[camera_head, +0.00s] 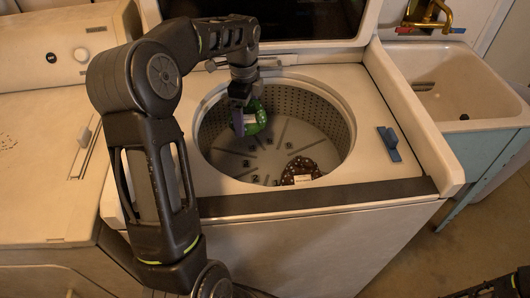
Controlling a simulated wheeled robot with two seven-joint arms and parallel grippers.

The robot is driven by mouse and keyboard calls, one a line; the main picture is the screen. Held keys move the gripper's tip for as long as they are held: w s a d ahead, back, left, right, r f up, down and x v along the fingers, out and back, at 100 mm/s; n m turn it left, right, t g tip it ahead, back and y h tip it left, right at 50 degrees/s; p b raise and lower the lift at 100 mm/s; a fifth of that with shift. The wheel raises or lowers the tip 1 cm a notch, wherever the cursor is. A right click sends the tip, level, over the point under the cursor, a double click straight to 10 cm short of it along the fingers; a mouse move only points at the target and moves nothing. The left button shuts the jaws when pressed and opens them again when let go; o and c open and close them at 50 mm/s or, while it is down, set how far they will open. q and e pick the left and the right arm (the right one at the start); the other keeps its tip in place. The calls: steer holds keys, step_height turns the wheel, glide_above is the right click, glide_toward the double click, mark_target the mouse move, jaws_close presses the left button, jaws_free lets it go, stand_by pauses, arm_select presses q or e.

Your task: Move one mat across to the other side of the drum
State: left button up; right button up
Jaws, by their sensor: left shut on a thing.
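The drum (335,112) is the open, perforated metal tub of a top-loading washer, with dark marks on its floor. My left gripper (241,112) reaches down into its left part and is shut on a green mat (257,121) with a white label. The green mat hangs tilted beside the fingers; I cannot tell whether its lower edge touches the drum floor. A dark brown, spotted round mat (301,167) with a white label lies at the front right of the drum floor.
The washer's raised lid (290,18) stands behind the drum. A blue clip-like object (389,142) lies on the washer top, right of the opening. A sink (460,85) with a brass tap (428,17) is at the right. Another white machine (45,150) stands at the left.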

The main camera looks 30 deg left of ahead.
arm_select(q)
glide_above(248, 146)
steer(key=shift+w+f, duration=0.1)
steer(key=shift+f, duration=2)
steer(key=shift+f, duration=2.55)
steer(key=shift+f, duration=0.1)
steer(key=o, duration=1.4)
step_height(248, 146, up, 12)
steer(key=shift+r, duration=0.15)
